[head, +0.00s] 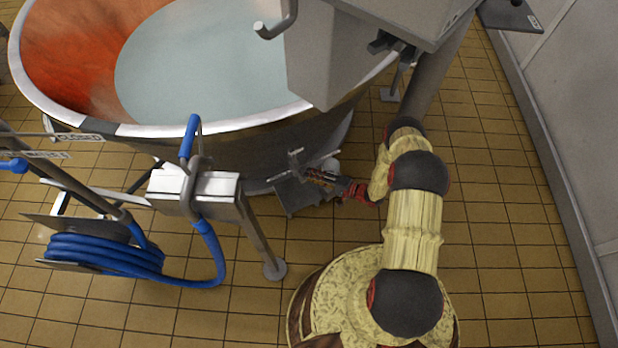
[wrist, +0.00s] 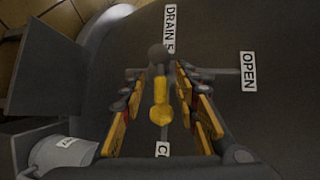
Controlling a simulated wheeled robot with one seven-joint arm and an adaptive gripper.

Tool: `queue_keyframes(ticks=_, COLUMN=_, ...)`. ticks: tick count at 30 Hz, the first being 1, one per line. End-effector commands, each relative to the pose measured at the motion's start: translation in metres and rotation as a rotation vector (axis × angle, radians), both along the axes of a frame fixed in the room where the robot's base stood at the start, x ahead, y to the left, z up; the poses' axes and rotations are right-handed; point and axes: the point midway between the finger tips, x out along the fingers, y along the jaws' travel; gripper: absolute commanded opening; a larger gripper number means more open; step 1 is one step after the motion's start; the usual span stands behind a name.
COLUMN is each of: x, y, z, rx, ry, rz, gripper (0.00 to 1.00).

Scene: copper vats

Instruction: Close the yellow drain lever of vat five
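The yellow drain lever (wrist: 160,100) shows in the wrist view below a dark round pivot. It points down the picture, in line with a partly hidden label (wrist: 163,149) starting with C. The OPEN label (wrist: 248,72) is to the right, and the DRAIN 5 label (wrist: 170,27) is above. My gripper (wrist: 158,82) is open, with one finger on each side of the lever; contact is not clear. In the head view my gripper (head: 318,177) is low beside the vat (head: 225,128), where the lever cannot be made out.
A steel stand (head: 200,190) with a blue-handled hose stands left of my gripper. A coiled blue hose (head: 105,252) is at the lower left. A grey box (head: 335,60) overhangs the vat's rim. Tiled floor (head: 490,200) is free on the right, up to a wall (head: 580,100).

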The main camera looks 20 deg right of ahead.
Motion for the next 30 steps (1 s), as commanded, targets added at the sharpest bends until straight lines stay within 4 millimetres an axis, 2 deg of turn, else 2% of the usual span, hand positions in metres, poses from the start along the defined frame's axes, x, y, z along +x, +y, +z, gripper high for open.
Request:
queue_keyframes(ticks=6, x=0.0100, y=0.0115, z=-0.0036, rx=0.000, ry=0.000, rz=0.000, gripper=0.31)
queue_keyframes(ticks=14, x=0.0108, y=0.0121, z=-0.0032, rx=0.001, ry=0.001, rz=0.000, gripper=0.31)
queue_keyframes(ticks=30, x=0.0099, y=0.0121, z=-0.0043, rx=-0.001, ry=0.003, rz=0.000, gripper=0.00)
